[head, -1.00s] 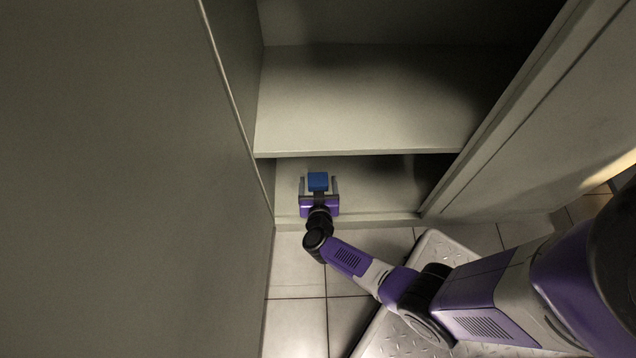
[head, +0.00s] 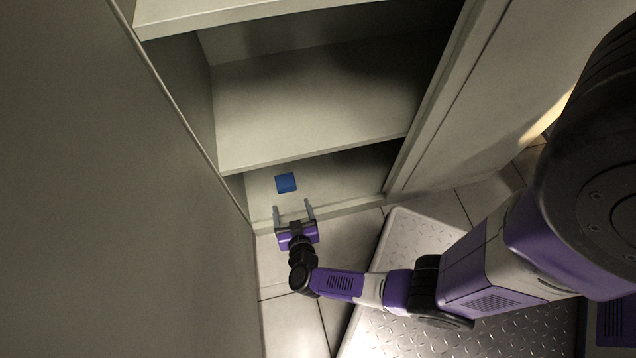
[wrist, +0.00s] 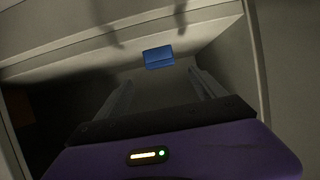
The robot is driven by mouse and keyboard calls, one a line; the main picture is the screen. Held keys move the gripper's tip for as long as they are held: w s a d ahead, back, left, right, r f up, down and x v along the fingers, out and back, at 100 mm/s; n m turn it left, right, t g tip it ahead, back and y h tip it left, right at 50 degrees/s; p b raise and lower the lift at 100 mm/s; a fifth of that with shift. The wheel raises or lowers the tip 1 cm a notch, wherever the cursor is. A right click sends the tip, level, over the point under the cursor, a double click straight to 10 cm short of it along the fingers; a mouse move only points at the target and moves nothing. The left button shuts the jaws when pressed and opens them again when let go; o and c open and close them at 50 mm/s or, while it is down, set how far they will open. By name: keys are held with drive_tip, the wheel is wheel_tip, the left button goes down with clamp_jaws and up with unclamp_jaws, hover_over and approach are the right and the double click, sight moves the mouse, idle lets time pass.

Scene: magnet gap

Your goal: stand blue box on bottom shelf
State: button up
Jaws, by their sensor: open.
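The blue box (head: 286,183) stands on the bottom shelf (head: 345,178), near its left side, and nothing holds it. My gripper (head: 293,211) is open and empty, in front of the box and apart from it, at the front edge of the bottom shelf. In the wrist view the blue box (wrist: 158,57) shows ahead of and beyond the two open fingers (wrist: 160,88), with a gap between. Whether the box is upright on its end is hard to tell from above.
The shelf above (head: 310,100) overhangs the bottom one. The cabinet's left side wall (head: 180,110) is close to my gripper. A ridged metal plate (head: 400,235) lies on the tiled floor in front. The bottom shelf is clear right of the box.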

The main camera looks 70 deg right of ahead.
drive_tip(key=s+a+r+n+t+y, duration=0.1)
drive_tip(key=s+a+r+t+y, duration=0.15)
drive_tip(key=s+a+r, duration=0.35)
drive_tip(key=s+a+r+n+t+y, duration=0.1)
drive_tip(key=s+a+r+t+y, duration=0.2)
drive_tip(key=r, duration=0.5)
drive_tip(key=s+a+r+n+y, duration=0.1)
drive_tip(key=s+r+n, duration=0.3)
drive_tip(key=r, duration=0.8)
drive_tip(key=s+a+r+n+y, duration=0.1)
drive_tip(key=s+r+n+y, duration=0.3)
drive_tip(key=r, duration=0.8)
drive_tip(key=shift+s+a+r+t, duration=0.3)
drive_tip(key=shift+s+t, duration=0.15)
drive_tip(key=shift+s, duration=0.25)
drive_tip(key=shift+r, duration=0.1)
wheel_tip(320, 180, up, 34)
drive_tip(key=p, duration=3.4)
